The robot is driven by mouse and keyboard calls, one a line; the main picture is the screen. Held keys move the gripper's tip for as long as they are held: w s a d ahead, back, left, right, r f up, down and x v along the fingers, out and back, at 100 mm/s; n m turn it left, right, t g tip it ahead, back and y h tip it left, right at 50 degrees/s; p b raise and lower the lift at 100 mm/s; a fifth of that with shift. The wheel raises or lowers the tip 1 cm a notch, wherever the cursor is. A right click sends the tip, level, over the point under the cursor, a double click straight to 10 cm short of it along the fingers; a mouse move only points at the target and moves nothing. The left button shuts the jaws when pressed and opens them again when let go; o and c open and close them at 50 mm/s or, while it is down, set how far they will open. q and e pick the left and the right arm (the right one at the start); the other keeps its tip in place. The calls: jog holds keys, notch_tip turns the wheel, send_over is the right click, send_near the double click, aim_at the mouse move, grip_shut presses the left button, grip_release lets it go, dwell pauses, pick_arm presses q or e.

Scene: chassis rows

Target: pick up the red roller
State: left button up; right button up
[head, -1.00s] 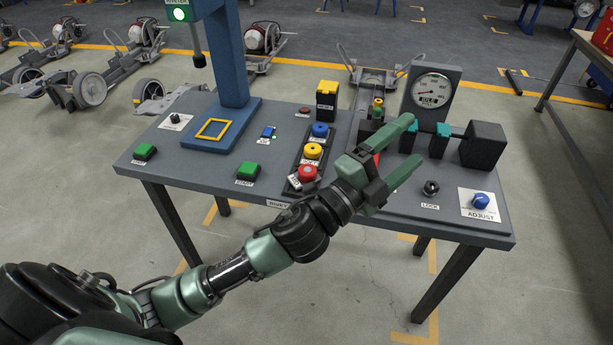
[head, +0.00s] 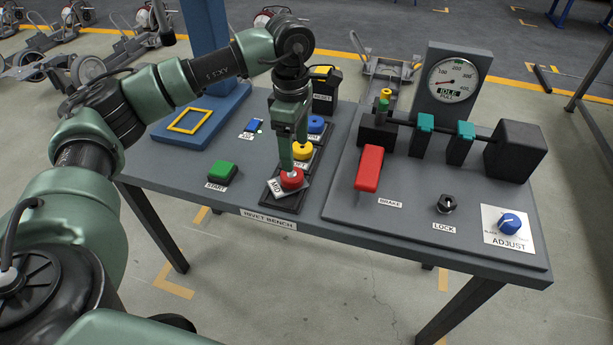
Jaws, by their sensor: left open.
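The red roller (head: 292,180) sits at the near end of a dark rack (head: 271,197) on the bench, with a white label in front of it. A yellow roller (head: 302,151) and a blue roller (head: 316,125) stand behind it in the same row. The fingers hide part of the red and yellow rollers. My right gripper is not in view.
A green button (head: 223,170) lies left of the rack, and a blue post (head: 207,55) stands behind. To the right are a red brake lever (head: 369,168), a gauge (head: 452,82), a lock knob (head: 446,204) and a blue adjust knob (head: 510,223). The bench front is clear.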

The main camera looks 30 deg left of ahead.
aim_at(290, 175)
pick_arm(q)
jog(key=shift+a+f, duration=0.1)
jog(key=shift+a, duration=0.3)
jog(key=f, duration=0.1)
jog(key=s+f, duration=0.1)
jog(key=shift+s+a+f+p, duration=0.1)
jog(key=shift+f+p, duration=0.25)
jog(key=shift+p, duration=0.05)
jog(key=f, duration=0.3)
jog(key=shift+w+a, duration=0.1)
jog(key=shift+w, duration=0.1)
jog(key=shift+f, duration=0.6)
grip_shut()
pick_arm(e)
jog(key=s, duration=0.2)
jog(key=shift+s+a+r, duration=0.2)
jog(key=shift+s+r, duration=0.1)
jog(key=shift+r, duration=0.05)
pick_arm(q)
jog(key=shift+r, duration=0.1)
